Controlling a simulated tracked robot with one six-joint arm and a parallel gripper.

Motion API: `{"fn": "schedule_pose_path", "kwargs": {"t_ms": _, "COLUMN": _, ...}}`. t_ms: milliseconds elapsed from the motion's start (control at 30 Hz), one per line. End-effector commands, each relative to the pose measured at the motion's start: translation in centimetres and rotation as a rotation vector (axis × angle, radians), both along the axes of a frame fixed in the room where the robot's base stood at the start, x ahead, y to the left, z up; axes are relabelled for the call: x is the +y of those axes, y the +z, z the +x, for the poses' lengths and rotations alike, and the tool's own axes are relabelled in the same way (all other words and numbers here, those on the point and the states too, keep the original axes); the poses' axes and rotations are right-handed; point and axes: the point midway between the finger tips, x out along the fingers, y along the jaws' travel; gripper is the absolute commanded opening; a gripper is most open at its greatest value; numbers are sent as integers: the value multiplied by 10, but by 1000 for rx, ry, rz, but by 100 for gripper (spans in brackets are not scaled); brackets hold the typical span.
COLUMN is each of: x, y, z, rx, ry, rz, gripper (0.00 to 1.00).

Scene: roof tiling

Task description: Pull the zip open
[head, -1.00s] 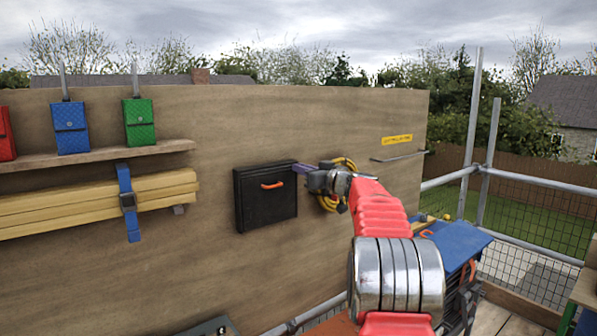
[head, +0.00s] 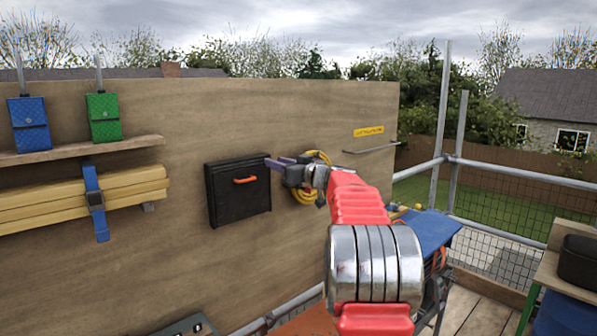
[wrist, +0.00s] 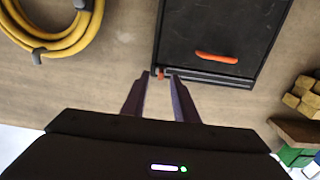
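A black case (head: 230,202) with an orange handle (head: 245,180) is on the upright wooden panel. In the wrist view, a grey zip strip (wrist: 212,78) runs along the edge of the case (wrist: 205,30) nearest my gripper. A small orange pull tab (wrist: 160,71) sits at the left end of the strip. My gripper (wrist: 161,77) is open, its two purple fingers apart, with the tab between the tips in the picture. I cannot tell whether they touch it. In the head view, my gripper (head: 278,162) is at the case's upper right corner.
A coiled yellow hose (wrist: 55,35) hangs beside the case. Strapped timber (head: 85,195) and a shelf (head: 85,148) with blue (head: 30,125) and green (head: 103,118) pouches are to the left. Scaffold poles (head: 440,125) stand further right.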

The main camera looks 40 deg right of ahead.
Motion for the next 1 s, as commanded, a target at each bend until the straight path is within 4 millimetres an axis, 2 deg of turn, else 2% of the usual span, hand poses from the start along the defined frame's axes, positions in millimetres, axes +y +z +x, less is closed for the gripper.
{"fn": "schedule_pose_path", "kwargs": {"t_ms": 633, "x": -3, "y": 0, "z": -100, "rx": -1, "ry": -1, "rz": 0, "gripper": 27}}
{"fn": "schedule_pose_path", "kwargs": {"t_ms": 800, "x": -3, "y": -1, "z": -114, "rx": 0, "ry": 1, "rz": 0, "gripper": 27}}
{"fn": "schedule_pose_path", "kwargs": {"t_ms": 1000, "x": -3, "y": -1, "z": -117, "rx": -1, "ry": 2, "rz": 0, "gripper": 27}}
